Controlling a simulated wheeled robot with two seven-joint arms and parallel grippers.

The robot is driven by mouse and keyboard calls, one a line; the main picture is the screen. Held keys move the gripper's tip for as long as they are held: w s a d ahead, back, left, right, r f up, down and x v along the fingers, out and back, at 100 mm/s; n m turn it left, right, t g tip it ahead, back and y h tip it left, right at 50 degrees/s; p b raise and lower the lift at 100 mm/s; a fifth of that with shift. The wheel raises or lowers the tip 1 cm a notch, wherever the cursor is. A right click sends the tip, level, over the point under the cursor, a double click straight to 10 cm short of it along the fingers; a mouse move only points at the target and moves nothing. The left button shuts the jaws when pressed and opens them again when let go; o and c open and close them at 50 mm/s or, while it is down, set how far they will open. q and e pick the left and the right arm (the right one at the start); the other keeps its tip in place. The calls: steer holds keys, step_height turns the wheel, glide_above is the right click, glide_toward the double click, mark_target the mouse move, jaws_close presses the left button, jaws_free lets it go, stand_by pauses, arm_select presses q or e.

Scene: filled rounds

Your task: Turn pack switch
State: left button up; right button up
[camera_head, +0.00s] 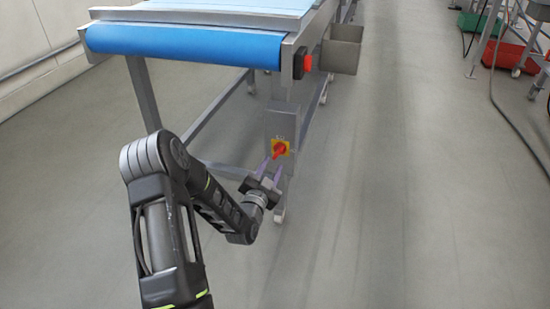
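The pack switch (280,148) is a red rotary knob on a yellow plate. It is on a grey metal box fixed to a leg of the conveyor frame, near the middle of the head view. My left gripper (270,168) is just below and left of the knob, its two purple fingers pointing up at it. The fingers are spread, with a gap between them. The fingertips are close to the knob; I cannot tell whether they touch it. My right gripper is not in view.
A conveyor with a blue belt (185,44) stands above and behind the switch. A red button (307,63) sits on its corner, beside a grey metal bin (341,50). The floor (400,200) to the right is clear. Red and green crates and a hose are at the far right.

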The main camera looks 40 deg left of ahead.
arm_select(q)
steer(key=shift+s+d, duration=0.2)
steer(key=shift+s, duration=0.5)
steer(key=s+a+f+n, duration=0.2)
steer(key=s+a+f, duration=0.15)
steer(key=f, duration=0.55)
steer(key=w+d+r+m+t+h, duration=0.1)
steer(key=w+r+m+t+h, duration=0.1)
steer(key=w+r+m+t, duration=0.1)
step_height(320, 180, up, 2)
steer(key=shift+w+d+r+m+t+h+p, duration=0.2)
steer(key=shift+w+m+t+h+p, duration=0.15)
steer(key=shift+m+t, duration=0.5)
